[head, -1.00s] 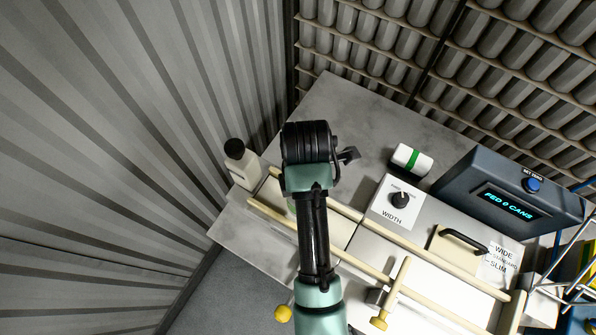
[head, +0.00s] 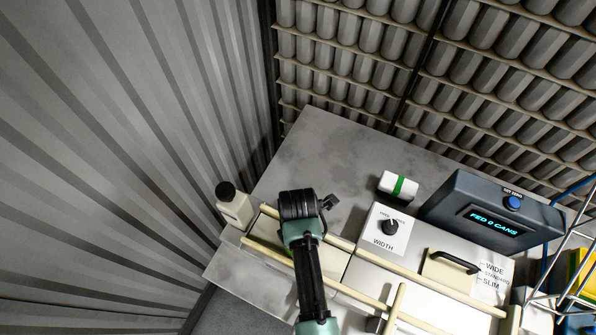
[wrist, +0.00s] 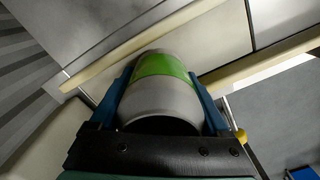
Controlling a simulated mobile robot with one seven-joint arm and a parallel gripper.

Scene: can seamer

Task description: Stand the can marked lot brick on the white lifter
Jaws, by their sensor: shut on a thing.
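In the wrist view, my gripper (wrist: 165,74) is shut on a pale grey can with a green band (wrist: 165,100). Its blue fingers lie on either side of the can. No brick-coloured mark shows on the part of the can I see. I cannot make out the white lifter in either view.
Cream guide rails (head: 340,243) run along the machine. A white piece with a green stripe (head: 398,186), a width dial (head: 390,227) and a display reading "FED 0 CANS" (head: 495,215) are to the right. The back-left tabletop is clear.

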